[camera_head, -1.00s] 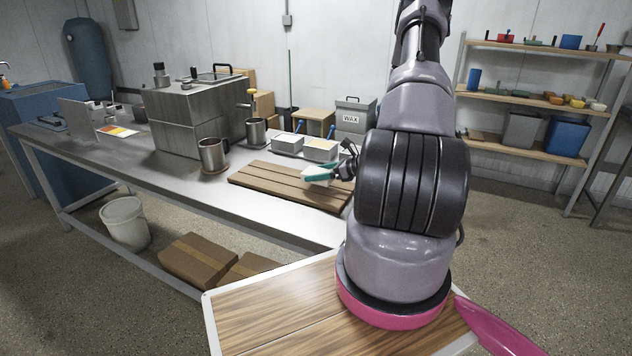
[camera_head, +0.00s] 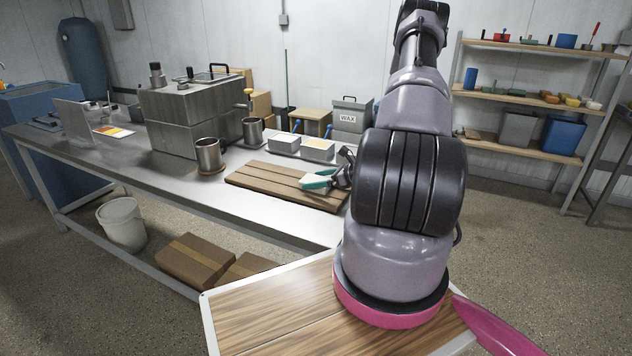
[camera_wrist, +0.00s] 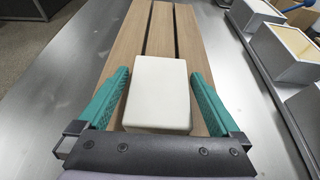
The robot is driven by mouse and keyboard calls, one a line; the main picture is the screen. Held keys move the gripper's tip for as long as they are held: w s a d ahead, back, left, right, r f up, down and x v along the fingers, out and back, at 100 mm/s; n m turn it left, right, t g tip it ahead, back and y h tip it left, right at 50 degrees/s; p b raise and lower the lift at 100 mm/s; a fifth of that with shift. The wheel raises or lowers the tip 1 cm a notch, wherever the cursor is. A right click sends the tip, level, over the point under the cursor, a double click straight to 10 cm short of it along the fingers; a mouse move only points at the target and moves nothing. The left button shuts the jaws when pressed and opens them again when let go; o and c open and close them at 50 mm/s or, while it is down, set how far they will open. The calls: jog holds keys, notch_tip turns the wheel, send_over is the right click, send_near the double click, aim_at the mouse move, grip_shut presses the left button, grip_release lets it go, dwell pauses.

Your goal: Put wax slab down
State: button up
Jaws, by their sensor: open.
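The wax slab (camera_wrist: 157,90) is a cream-white block with rounded corners. In the wrist view it lies flat on a slatted wooden board (camera_wrist: 128,45). My gripper (camera_wrist: 158,85) has its teal fingers spread, one on each side of the slab, with a gap visible on both sides. In the head view the gripper (camera_head: 322,181) is low over the right end of the wooden board (camera_head: 262,178). There the slab (camera_head: 314,183) is mostly hidden by the fingers.
Two light boxes with blue handles (camera_head: 318,149) stand in a tray behind the board. Two metal pitchers (camera_head: 208,155) stand left of it near a large metal tank (camera_head: 190,120). A WAX bin (camera_head: 350,117) is behind. The metal table (camera_head: 170,178) is bare along its front edge.

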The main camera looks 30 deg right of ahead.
jog(key=v, duration=1.1)
jog(key=shift+s+d+r, duration=0.2)
jog(key=s+a+r+n+g, duration=0.1)
jog(key=a+r+n+g, duration=0.2)
jog(key=a+r+n, duration=0.55)
jog(key=s+a+r+n+g, duration=0.1)
jog(key=a+r+n+g, duration=0.4)
jog(key=r, duration=0.7)
jog(key=s+a+r+n+t+h, duration=0.2)
jog(key=s+a+r+n+h, duration=0.1)
jog(key=s+r, duration=0.5)
jog(key=s+a+r+n+t+h, duration=0.2)
jog(key=s+a+r+n, duration=0.4)
jog(key=r, duration=0.4)
jog(key=shift+s+n+h, duration=0.7)
jog(key=shift+s+n, duration=0.15)
jog(key=shift+s, duration=0.05)
